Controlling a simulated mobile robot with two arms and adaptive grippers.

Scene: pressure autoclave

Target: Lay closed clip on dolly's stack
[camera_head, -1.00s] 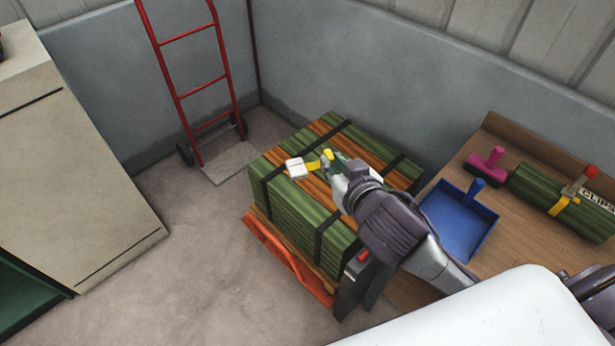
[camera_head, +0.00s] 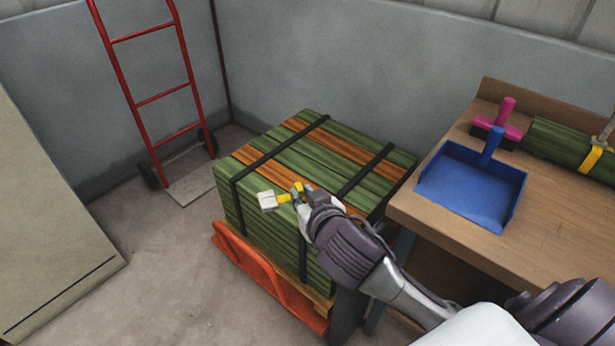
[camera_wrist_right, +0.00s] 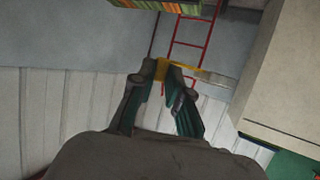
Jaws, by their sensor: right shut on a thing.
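The stack (camera_head: 290,153) of green and orange boards, bound with black straps, stands on the orange dolly (camera_head: 268,278). My right gripper (camera_head: 299,194) is shut on the clip (camera_head: 284,198), a yellow piece with a pale block at its left end. In the head view the clip appears at the stack's front top edge; I cannot tell whether it touches. In the right wrist view my gripper (camera_wrist_right: 160,78) has its fingers on the yellow part of the clip (camera_wrist_right: 178,73), with the pale end pointing right. My left gripper is not in view.
A wooden bench (camera_head: 420,210) to the right of the stack holds a blue dustpan (camera_head: 470,186), a pink-handled brush (camera_head: 498,128) and a green bundle (camera_head: 562,145) with a yellow clip. A red hand truck (camera_head: 165,95) stands by the back wall.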

